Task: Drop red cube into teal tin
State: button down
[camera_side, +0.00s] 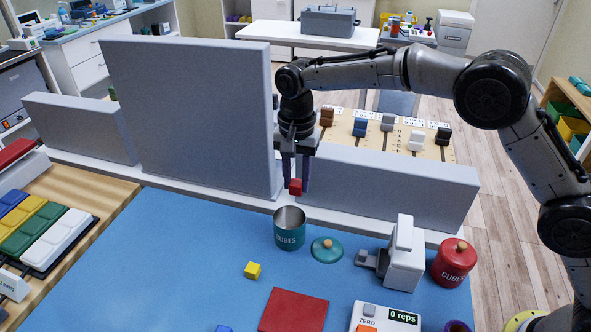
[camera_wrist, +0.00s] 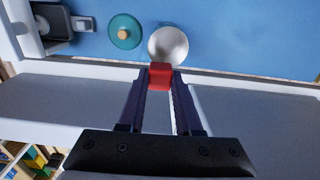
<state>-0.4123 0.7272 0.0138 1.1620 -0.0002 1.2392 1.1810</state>
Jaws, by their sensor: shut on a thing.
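The red cube (camera_side: 295,187) is held between the fingertips of my gripper (camera_side: 296,180), which is shut on it. In the wrist view the red cube (camera_wrist: 160,76) sits at the tips of my gripper (camera_wrist: 160,80). The open teal tin (camera_side: 289,232), labelled CUBES, stands upright on the blue mat, below the cube in the side view. In the wrist view the tin's round mouth (camera_wrist: 168,45) lies just beyond the cube, which overlaps its near edge. The cube is above the tin and apart from its rim. The tin's inside bottom is hidden in the side view.
A teal lid (camera_side: 326,249) lies right of the tin. A white-grey device (camera_side: 404,258) and a closed red tin (camera_side: 453,264) stand right. A grey partition (camera_side: 192,115) rises behind.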

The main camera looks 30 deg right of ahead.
aim_at(297, 182)
jog(key=shift+f, duration=1.2)
jog(key=c, duration=0.5)
grip_release()
notch_tip(297, 182, up, 14)
jog(key=shift+f, duration=0.1)
